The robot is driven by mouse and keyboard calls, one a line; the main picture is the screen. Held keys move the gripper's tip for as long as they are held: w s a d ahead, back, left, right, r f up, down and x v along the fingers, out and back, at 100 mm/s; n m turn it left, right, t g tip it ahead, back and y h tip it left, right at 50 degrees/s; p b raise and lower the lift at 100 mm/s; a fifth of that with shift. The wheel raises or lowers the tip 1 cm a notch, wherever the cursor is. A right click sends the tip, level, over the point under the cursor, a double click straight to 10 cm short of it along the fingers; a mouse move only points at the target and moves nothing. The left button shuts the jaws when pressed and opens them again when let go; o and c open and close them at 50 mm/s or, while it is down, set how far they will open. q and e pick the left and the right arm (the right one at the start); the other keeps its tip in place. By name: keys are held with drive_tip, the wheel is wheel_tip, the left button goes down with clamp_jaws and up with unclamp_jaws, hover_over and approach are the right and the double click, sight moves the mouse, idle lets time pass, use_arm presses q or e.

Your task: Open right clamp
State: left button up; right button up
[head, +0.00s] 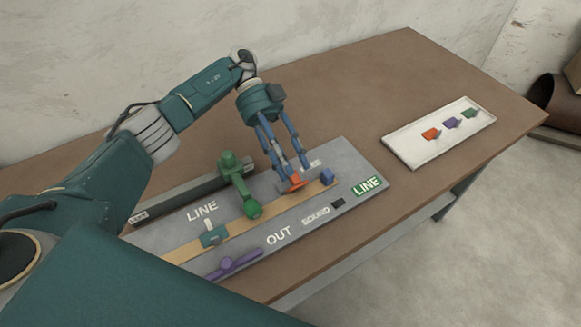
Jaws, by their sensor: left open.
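An orange clamp-like piece (294,184) sits on the tan strip of the grey board, toward its right end. My left gripper (293,172) points down over it with its blue fingers apart. I cannot tell whether the fingertips touch it, and they partly hide it. A small pale grey piece (313,163) shows just right of the fingers. A teal clamp-like piece (214,237) with a pale upright handle sits farther left on the same strip. My right gripper is not in view.
A green lever (237,184) stands close left of my gripper. A blue block (327,176) sits at the strip's right end. A purple handle (234,264) lies at the board's front. A white tray (397,146) with small coloured pieces lies right. The brown table (360,80) is clear behind.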

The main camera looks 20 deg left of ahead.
use_arm(q)
wheel_tip(320, 180, up, 8)
drive_tip(key=shift+w+d+f, duration=0.15)
drive_tip(key=shift+w+f, duration=0.05)
drive_tip(key=shift+f, duration=0.05)
drive_tip(key=shift+r, duration=0.1)
